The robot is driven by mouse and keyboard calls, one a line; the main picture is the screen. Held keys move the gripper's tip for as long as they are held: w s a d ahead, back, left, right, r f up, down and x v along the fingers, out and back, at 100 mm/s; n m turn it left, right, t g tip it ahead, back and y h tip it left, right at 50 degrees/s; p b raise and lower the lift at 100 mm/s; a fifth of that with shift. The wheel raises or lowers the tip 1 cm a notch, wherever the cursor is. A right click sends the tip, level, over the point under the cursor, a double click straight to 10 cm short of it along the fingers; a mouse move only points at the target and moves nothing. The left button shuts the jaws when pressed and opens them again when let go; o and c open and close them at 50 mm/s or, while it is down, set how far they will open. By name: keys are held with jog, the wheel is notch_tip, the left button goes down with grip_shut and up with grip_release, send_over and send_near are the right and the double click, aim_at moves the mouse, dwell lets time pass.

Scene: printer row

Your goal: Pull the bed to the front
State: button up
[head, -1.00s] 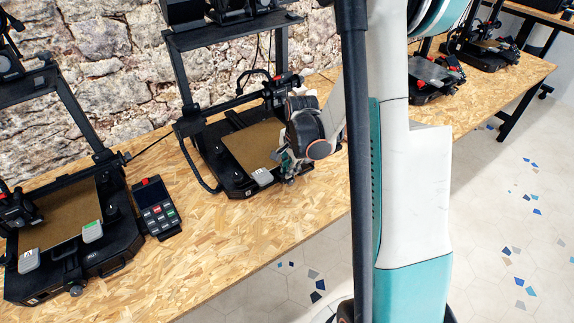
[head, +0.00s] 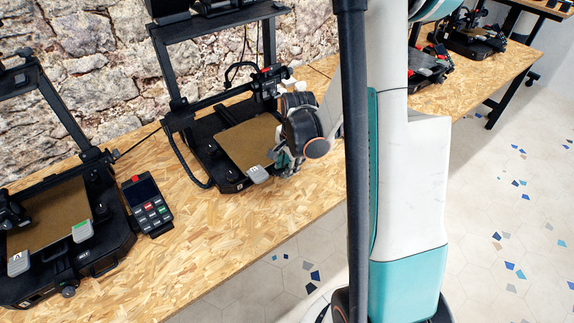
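The printer in the middle (head: 228,180) has a black frame and a brown bed (head: 238,148) lying flat on its base. A grey tag (head: 257,173) sits at the bed's front edge. My gripper (head: 282,160) is at the bed's front right corner, close to the tag. The gripper body hides the right part of the bed, and its fingers are small and partly covered, so I cannot tell whether they are open or touching the bed.
A second printer with a brown bed (head: 45,215) stands at the left. A control panel (head: 147,205) with a screen and buttons lies between the two. More printers (head: 470,35) stand at the back right. The wooden table front (head: 215,245) is bare.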

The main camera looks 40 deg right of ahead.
notch_tip(320, 180, up, 12)
jog(key=s, duration=0.2)
jog(key=shift+f, duration=0.15)
dwell(0.5)
